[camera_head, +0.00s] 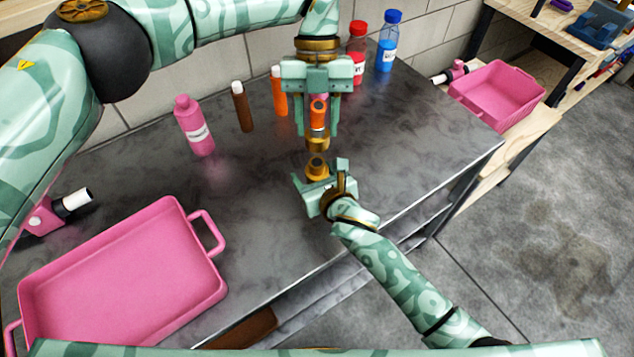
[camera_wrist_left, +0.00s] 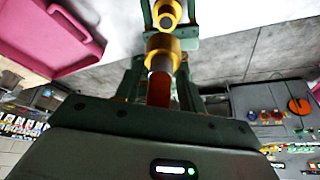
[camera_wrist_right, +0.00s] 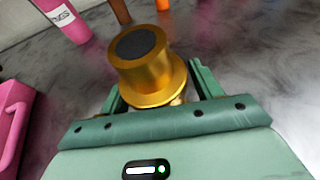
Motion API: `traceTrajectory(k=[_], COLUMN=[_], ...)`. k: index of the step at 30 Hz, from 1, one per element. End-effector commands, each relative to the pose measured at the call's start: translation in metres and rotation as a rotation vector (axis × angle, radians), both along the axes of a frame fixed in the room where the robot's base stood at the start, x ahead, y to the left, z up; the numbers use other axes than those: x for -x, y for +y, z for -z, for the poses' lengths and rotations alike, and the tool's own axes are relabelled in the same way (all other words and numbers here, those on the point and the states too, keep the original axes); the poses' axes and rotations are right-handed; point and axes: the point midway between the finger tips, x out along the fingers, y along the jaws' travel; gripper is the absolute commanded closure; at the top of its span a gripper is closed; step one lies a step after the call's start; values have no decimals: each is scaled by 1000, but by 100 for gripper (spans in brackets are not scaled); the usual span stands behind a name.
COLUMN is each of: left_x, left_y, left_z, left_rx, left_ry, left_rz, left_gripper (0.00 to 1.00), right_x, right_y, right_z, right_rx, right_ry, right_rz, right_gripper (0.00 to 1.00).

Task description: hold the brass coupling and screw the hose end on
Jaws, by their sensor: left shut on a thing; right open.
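My left gripper (camera_head: 318,128) points down over the grey table and is shut on the hose end, an orange-red hose piece (camera_head: 318,113) with a brass collar (camera_wrist_left: 163,52) at its lower end. The brass coupling (camera_head: 317,168) is just below the collar, seemingly with a small gap; it has a stepped gold body and a dark round opening in the right wrist view (camera_wrist_right: 145,62). My right gripper (camera_head: 322,173) is open, with its fingers on either side of the coupling. Whether they touch it I cannot tell. What supports the coupling's base is hidden.
A pink tray (camera_head: 185,221) fills the table's left front. A pink bottle (camera_head: 194,127), a brown bottle (camera_head: 243,108), an orange bottle (camera_head: 280,92), a red bottle (camera_head: 357,52) and a blue bottle (camera_head: 387,42) stand along the back. A pink bin (camera_head: 500,108) sits on the wooden bench at right.

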Motion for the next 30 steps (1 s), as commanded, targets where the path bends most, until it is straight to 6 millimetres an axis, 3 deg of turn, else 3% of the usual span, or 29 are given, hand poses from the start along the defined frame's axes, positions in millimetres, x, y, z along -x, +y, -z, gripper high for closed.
traceTrajectory(k=[1, 8, 14, 22, 30], left_x=[0, 0, 0, 0, 0], left_y=[0, 0, 0, 0, 0], left_z=[0, 0, 9, 46, 48], left_rx=[0, 0, 0, 2, 2], left_ry=[0, 0, 2, 3, 1], left_rz=[0, 0, 0, -1, 0], left_gripper=[84, 84, 84, 84, 84], right_x=[0, 0, 0, 0, 0], right_y=[0, 0, 0, 0, 0], right_z=[0, 0, 0, 0, 0], right_rx=[0, 0, 0, 0, 0], right_ry=[0, 0, 1, 0, 1], right_rz=[0, 0, 0, 0, 0], right_gripper=[36, 100, 100, 100, 100])
